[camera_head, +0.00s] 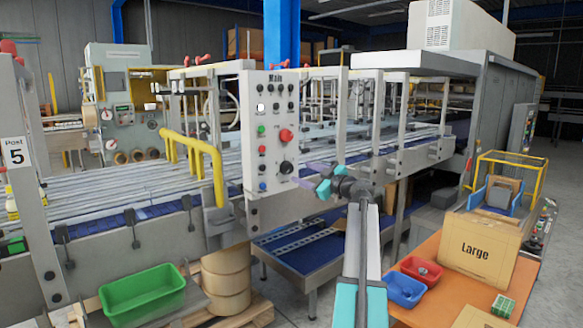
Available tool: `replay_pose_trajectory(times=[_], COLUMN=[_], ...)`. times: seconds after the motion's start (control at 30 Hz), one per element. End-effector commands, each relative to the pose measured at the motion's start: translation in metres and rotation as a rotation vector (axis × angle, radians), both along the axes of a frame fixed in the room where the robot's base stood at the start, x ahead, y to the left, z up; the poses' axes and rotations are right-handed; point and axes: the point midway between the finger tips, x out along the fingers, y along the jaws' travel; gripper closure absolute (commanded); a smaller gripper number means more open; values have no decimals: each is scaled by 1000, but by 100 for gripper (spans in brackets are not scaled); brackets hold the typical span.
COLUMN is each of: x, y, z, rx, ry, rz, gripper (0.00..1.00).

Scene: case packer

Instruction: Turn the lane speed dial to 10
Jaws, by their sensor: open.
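The white control panel (272,105), headed "Main", stands at the front of the conveyor machine. A round black dial (286,167) sits low on its right side. Its label and scale are too small to read, so I cannot tell whether it is the lane speed dial or what its setting is. My gripper (312,178), with purple and teal fingers, is open and empty just right of the panel's lower edge, close to the black dial in the picture. I cannot tell the gap in depth.
A red knob (286,135) sits above the black dial, with several small buttons to the left. A yellow rail (201,150) juts out left of the panel. A green bin (143,295) is below left. An orange table (455,300) with a "Large" box (482,243) stands right.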

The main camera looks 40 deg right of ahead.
Motion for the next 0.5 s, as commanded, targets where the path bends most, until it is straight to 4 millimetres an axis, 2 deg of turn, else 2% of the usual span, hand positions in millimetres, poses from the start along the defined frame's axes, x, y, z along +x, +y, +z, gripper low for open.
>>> replay_pose_trajectory(times=[0.03,0.3,0.5], x=[9,48,68], y=[-1,-4,-5], z=[3,3,2], rx=[1,1,0], ry=[1,1,0], rz=[2,3,2], gripper=[45,45,45])
